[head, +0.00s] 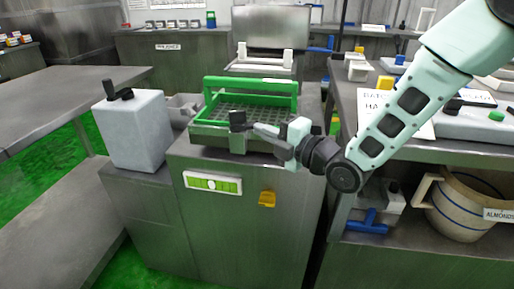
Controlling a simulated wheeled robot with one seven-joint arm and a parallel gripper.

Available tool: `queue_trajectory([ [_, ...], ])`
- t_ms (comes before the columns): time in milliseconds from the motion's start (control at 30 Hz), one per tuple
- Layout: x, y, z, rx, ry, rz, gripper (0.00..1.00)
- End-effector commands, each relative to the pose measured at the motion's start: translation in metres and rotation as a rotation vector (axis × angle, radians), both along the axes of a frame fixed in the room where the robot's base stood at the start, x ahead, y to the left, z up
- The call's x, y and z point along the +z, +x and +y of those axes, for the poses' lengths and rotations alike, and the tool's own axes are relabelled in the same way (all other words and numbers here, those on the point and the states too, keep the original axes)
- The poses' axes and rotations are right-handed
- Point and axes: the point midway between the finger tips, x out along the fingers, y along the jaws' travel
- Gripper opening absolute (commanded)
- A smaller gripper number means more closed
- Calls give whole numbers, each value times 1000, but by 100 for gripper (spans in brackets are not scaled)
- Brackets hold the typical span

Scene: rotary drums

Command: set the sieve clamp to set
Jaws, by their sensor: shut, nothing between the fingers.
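A green-framed sieve (250,85) with a mesh bottom sits on top of the grey metal cabinet (240,225). My gripper (258,130) reaches in from the right to the sieve's front edge, with its fingers shut and empty. A small black block (237,120) stands at the finger end, at the front of the sieve. I cannot tell whether it is the clamp's handle or whether my fingers touch it. No marking for the clamp's set position can be made out. My gripper and wrist hide part of the sieve's front right edge.
A grey box (138,130) with a black lever (117,92) stands left of the sieve. The cabinet front carries a green-and-white panel (212,182) and a yellow part (267,198). A shelved bench with a labelled pot (460,205) stands at right. A bare table (60,95) is at left.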

Motion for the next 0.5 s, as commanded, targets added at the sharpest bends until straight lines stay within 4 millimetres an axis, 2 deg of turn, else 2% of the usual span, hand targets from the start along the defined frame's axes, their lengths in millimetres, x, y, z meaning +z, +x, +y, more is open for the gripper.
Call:
queue_trajectory([
  [500, 0, 9, -2, 0, 0, 0, 0],
])
